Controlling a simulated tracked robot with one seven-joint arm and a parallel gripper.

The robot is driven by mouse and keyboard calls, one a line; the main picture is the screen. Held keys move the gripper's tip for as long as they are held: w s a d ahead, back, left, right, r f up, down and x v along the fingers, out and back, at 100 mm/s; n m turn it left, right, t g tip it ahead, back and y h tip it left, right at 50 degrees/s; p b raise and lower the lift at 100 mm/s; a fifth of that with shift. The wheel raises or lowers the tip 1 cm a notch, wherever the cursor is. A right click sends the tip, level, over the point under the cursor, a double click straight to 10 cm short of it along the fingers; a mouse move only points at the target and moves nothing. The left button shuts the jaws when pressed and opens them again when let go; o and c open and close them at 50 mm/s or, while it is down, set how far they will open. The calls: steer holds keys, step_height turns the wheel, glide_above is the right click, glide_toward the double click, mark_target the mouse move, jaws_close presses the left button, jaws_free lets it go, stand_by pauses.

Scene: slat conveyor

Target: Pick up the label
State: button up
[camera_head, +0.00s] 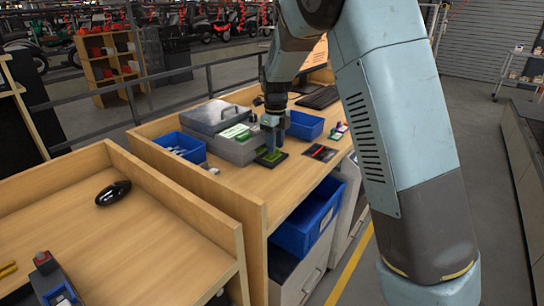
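My gripper (273,138) points down over the wooden workbench (215,184), just above a small dark pad with a green face (271,157). From this view I cannot tell whether its fingers touch the pad, or whether they are open or shut. A green-and-white flat piece (236,132), possibly a label, lies on the grey case to the left of the gripper. A black card with a red stripe (320,152) lies to the right on the bench. Which of these is the label is too small to tell.
A grey case (235,150) stands left of my gripper. A blue bin (181,146) is left of it, another blue bin (305,126) right. A keyboard (319,97) lies behind. A second wooden bench (150,220) with a black mouse-like object (113,193) is in front.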

steer(key=shift+f, duration=0.45)
jaws_close()
steer(key=shift+r, duration=0.1)
